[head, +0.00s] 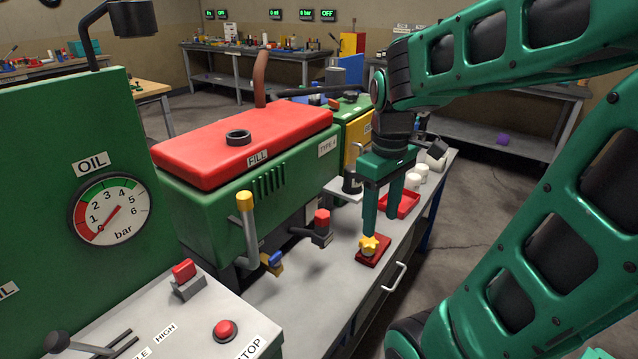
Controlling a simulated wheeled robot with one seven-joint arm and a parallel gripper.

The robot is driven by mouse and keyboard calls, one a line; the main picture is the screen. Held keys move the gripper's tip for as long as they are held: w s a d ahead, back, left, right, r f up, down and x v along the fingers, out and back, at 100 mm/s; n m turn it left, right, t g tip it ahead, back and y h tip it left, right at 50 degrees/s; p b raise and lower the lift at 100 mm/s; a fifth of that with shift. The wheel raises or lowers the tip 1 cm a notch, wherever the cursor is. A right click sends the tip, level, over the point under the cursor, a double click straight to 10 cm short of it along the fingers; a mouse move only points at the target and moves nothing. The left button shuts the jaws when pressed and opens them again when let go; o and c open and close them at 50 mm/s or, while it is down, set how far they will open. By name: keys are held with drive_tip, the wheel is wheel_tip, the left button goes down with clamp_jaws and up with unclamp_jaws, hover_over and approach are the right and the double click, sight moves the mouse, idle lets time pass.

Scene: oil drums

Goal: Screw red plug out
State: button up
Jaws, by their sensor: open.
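The red plug (322,217) is a hexagonal red head sitting upright in a dark fitting (314,236) on the side of the green engine (240,200). My gripper (382,222) points down over the grey bench, to the right of the red plug and apart from it. Its two green fingers are spread with nothing visible between them. The fingers are close to a yellow star-shaped knob (370,246), which sits on a small red tray (374,257). Whether a finger touches the knob cannot be told.
A red tray (408,204) and white cylinders (420,172) stand farther back on the bench. A grey pipe with a yellow top (246,222) rises left of the plug. A control panel with a red stop button (225,329) is at front left.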

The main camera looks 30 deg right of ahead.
sight(322, 213)
drive_tip(key=w+a+n, duration=0.1)
drive_tip(key=w+n, duration=0.3)
drive_tip(key=w, duration=0.1)
drive_tip(key=w+a+n, duration=0.1)
drive_tip(key=w+n, duration=0.4)
drive_tip(key=w+a+n, duration=0.2)
drive_tip(key=w+n, duration=0.3)
drive_tip(key=shift+w+r, duration=0.25)
drive_tip(key=shift+w, duration=0.05)
drive_tip(key=shift+w+f, duration=0.1)
drive_tip(key=shift+w, duration=0.05)
drive_tip(key=shift+a+f+n, duration=0.1)
drive_tip(key=shift+f+n, duration=0.2)
wheel_tip(322, 213, down, 10)
drive_tip(key=c, duration=1.2)
drive_tip(key=n, duration=0.6)
